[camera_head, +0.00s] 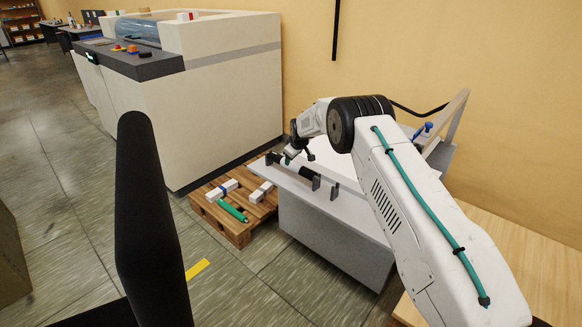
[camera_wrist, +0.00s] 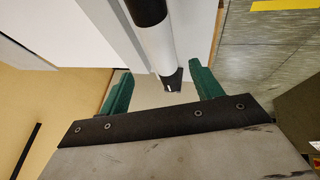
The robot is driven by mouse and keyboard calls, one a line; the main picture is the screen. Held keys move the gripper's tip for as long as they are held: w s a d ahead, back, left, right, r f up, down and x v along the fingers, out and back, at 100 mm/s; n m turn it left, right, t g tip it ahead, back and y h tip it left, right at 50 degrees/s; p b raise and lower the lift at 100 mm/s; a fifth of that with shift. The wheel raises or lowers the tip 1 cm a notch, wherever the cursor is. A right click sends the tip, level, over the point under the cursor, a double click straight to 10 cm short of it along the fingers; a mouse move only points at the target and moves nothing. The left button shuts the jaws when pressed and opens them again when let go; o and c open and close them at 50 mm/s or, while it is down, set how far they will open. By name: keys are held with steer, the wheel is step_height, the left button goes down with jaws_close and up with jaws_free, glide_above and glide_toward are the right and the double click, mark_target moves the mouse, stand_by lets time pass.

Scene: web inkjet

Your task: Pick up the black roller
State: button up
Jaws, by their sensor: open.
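The black roller (camera_head: 303,171) lies along the left edge of a white-topped grey stand (camera_head: 330,235), between two dark brackets. In the wrist view a roller (camera_wrist: 150,12) runs down from the top, black above and whitish below, with a small dark piece at its lower end. My gripper (camera_wrist: 164,74) is open, its two green fingers apart on either side of the roller's lower end. I cannot tell how far the fingers are above it. In the head view my gripper (camera_head: 291,150) is small and over the roller's left part; its fingers are hard to make out.
A large beige machine (camera_head: 210,110) stands behind at the left. A tilted frame (camera_head: 452,117) and a wooden surface (camera_head: 525,260) are at the right.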

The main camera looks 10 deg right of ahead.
mark_target(291, 163)
steer(key=shift+s+x, duration=0.1)
steer(key=shift+x, duration=1.7)
steer(key=shift+s+x, duration=0.15)
steer(key=shift+x, duration=1.6)
steer(key=shift+f, duration=0.15)
jaws_close()
steer(key=shift+a, duration=0.1)
